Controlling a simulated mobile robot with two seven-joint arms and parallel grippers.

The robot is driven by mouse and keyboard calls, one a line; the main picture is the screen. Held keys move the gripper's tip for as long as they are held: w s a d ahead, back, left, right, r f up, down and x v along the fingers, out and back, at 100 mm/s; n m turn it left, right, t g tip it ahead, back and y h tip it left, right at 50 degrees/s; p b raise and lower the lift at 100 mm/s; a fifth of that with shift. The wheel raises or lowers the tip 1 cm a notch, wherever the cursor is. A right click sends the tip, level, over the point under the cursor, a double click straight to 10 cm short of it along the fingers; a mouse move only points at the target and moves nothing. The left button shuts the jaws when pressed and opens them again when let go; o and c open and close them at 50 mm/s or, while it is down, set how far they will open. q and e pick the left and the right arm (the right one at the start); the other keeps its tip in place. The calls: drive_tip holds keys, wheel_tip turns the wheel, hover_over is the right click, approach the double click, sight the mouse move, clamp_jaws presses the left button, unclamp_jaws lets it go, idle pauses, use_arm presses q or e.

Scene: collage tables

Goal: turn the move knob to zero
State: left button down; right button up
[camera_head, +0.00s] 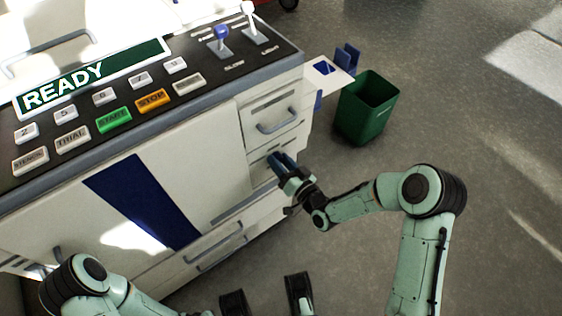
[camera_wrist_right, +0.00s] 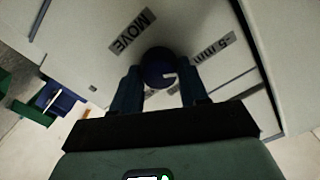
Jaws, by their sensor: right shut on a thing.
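The move knob (camera_wrist_right: 158,66) is round and dark blue with a short white mark. It sits on the white panel between my right gripper's (camera_wrist_right: 162,92) two blue fingers, which are shut on it. The mark points to the right in the right wrist view. A "MOVE" label (camera_wrist_right: 132,31) is on one side and a "-5 mm" label (camera_wrist_right: 212,47) on the other, both tilted. In the head view my right gripper (camera_head: 282,164) reaches the cabinet's front, and the knob is hidden there. My left gripper (camera_head: 266,298) is open and empty at the bottom edge.
The white cabinet (camera_head: 195,165) has a handled drawer (camera_head: 275,118) just above my right gripper. Its top panel holds buttons, two levers and a display (camera_head: 92,77) reading "READY". A green bin (camera_head: 366,110) stands right of it. The floor on the right is clear.

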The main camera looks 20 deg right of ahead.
use_arm(q)
drive_tip(key=shift+w+r, duration=0.1)
use_arm(e)
drive_tip(key=shift+m, duration=0.3)
use_arm(q)
drive_tip(key=w+r+t+p, duration=0.2)
drive_tip(key=w+r+p, duration=0.1)
drive_tip(key=w+r, duration=0.1)
drive_tip(key=shift+w+d, duration=0.4)
drive_tip(key=shift+w, duration=0.35)
use_arm(e)
drive_tip(key=m, duration=1.1)
drive_tip(key=shift+f, duration=0.25)
use_arm(q)
drive_tip(key=shift+w+r, duration=0.1)
use_arm(e)
drive_tip(key=o, duration=1)
drive_tip(key=shift+o, duration=0.2)
drive_tip(key=shift+s+d, duration=0.1)
